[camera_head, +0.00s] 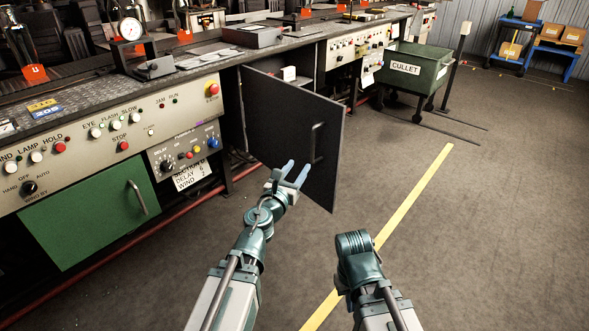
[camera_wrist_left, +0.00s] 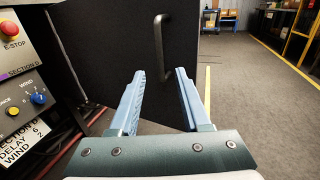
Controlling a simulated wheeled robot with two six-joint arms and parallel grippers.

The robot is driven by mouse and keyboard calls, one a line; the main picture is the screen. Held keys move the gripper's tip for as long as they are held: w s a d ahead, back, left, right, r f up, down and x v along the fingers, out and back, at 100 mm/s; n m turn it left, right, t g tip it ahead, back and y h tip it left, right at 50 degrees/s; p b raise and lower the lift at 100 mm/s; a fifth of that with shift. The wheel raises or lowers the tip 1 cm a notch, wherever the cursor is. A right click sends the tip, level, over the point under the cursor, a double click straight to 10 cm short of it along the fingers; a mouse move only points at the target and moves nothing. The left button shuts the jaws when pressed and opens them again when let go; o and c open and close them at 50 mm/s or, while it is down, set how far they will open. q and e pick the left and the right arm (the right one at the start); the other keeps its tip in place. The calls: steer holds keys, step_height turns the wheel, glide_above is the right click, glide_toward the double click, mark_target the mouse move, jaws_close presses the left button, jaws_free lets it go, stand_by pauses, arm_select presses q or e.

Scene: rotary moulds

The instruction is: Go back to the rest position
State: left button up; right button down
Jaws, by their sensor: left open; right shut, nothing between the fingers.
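My left gripper (camera_head: 297,170) is open and empty, its two blue fingers apart in front of the open black cabinet door (camera_head: 285,115). The door has a bar handle (camera_head: 318,143), which stands beyond the fingertips. In the left wrist view the open fingers (camera_wrist_left: 160,75) point at the door, with nothing between them, and the handle (camera_wrist_left: 160,48) shows ahead and apart from them. My right arm (camera_head: 362,265) comes in from the bottom, right of the left arm; its gripper fingers are not visible.
A control bench with a green drawer front (camera_head: 95,210) runs along the left. A green cullet cart (camera_head: 415,68) stands at the back right, before a blue shelf cart (camera_head: 515,42). A yellow floor line (camera_head: 415,198) crosses open floor on the right.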

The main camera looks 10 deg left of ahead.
arm_select(q)
steer(key=shift+w, duration=0.1)
steer(key=s+a+f+n+g+y, duration=0.25)
steer(key=f+n+y, duration=0.2)
steer(key=n, duration=0.65)
steer(key=s+a+f+n+g+y, duration=0.25)
steer(key=f+n+y, duration=0.2)
steer(key=n, duration=0.75)
steer(key=s+d+f+n+g+h, duration=0.2)
steer(key=s+d+f+n+g, duration=0.45)
steer(key=s, duration=0.35)
steer(key=s+d+f+n+g+h, duration=0.2)
steer(key=s+d+f+n+g, duration=0.4)
steer(key=s, duration=0.4)
step_height(320, 180, up, 37)
steer(key=a+p, duration=0.1)
steer(key=p, duration=3.6)
steer(key=shift+w+f+m, duration=0.15)
steer(key=shift+w+m, duration=0.15)
steer(key=shift+m, duration=0.15)
